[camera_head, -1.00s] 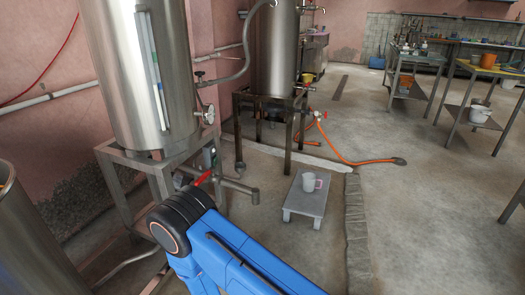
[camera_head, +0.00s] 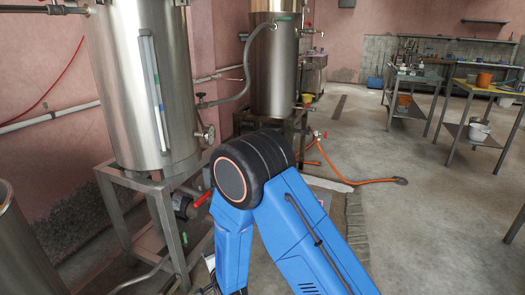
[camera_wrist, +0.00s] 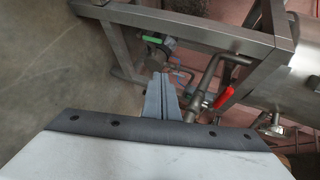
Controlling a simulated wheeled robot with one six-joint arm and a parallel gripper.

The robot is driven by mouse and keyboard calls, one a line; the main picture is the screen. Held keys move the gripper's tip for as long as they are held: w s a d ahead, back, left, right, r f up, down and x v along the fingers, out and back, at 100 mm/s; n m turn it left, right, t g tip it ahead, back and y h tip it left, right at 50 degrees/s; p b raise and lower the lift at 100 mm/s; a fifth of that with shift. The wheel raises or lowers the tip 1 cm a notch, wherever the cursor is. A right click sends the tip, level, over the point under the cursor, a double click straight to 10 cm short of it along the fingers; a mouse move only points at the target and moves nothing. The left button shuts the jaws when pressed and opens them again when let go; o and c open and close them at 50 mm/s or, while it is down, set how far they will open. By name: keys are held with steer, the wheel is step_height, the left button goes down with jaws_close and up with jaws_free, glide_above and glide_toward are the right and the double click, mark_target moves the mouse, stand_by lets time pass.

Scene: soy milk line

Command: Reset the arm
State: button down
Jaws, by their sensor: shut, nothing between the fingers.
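My blue arm (camera_head: 300,225) is bent, its dark joint raised in the middle of the head view. My gripper (camera_wrist: 161,82) is shut and empty in the wrist view, its two grey fingers together. It points toward the metal stand (camera_wrist: 215,30) and pipework beneath a tank. A valve with a red handle (camera_wrist: 223,97) is to the right of the fingers; I cannot tell the exact gap. In the head view the red handle (camera_head: 201,200) shows just left of my arm, and the gripper itself is not clearly seen there.
A large steel tank (camera_head: 140,80) stands on a metal frame at left. A second tank (camera_head: 274,70) stands behind my arm. An orange hose (camera_head: 365,182) lies on the floor. Work tables (camera_head: 415,78) stand at right. Open floor (camera_head: 430,220) lies right of my arm.

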steer(key=w+d+r+n+g+h, duration=0.1)
steer(key=w+d+r, duration=0.2)
steer(key=d+r, duration=0.5)
steer(key=s+d+r+n+g+h, duration=0.1)
steer(key=s+d+r+n, duration=0.1)
steer(key=d+r, duration=0.7)
steer(key=s+d+r+n+g+h, duration=0.1)
steer(key=s+d+r+n+h, duration=0.15)
steer(key=d+r, duration=0.7)
steer(key=s+d+r+n+g+h, duration=0.1)
steer(key=s+d+r+n+g, duration=0.1)
steer(key=s+d, duration=1)
steer(key=s+d+r+n+g+h, duration=0.1)
steer(key=s+d+r+n+g, duration=0.1)
steer(key=s+d, duration=1)
steer(key=s+r+n, duration=0.1)
steer(key=s+r, duration=0.1)
steer(key=s, duration=0.5)
steer(key=shift+s+d+r+n+h, duration=0.15)
steer(key=shift+s+d+n+h, duration=0.05)
steer(key=shift+s+n+h, duration=0.15)
